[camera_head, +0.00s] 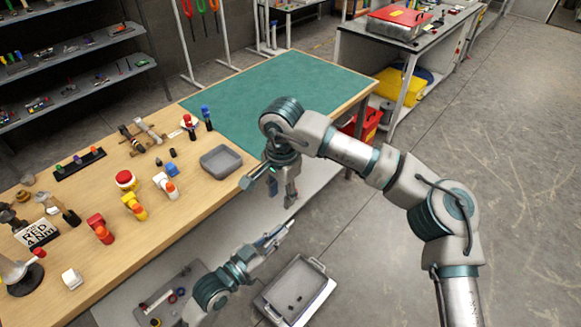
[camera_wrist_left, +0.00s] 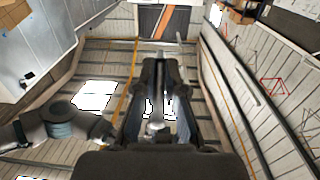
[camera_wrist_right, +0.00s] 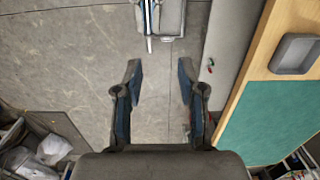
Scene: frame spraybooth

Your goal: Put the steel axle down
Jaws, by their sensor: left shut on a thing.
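My left gripper (camera_head: 279,234) is low in the head view, tilted upward, beyond the bench's front edge. It is shut on the steel axle, a thin grey rod that shows between its fingers in the left wrist view (camera_wrist_left: 158,57). A pale thin end of it also shows at the top of the right wrist view (camera_wrist_right: 149,44). Most of the axle is hidden by the fingers. My right gripper (camera_head: 291,197) points down just above the left one in the picture. In the right wrist view its fingers (camera_wrist_right: 159,75) are apart with nothing between them.
A grey metal tray (camera_head: 318,292) with small dark pieces sits below my left gripper. The wooden bench (camera_head: 170,225) holds coloured parts, a small grey bin (camera_head: 221,162) and a mostly clear green mat (camera_head: 285,95). A red crate (camera_head: 362,124) stands beyond the bench.

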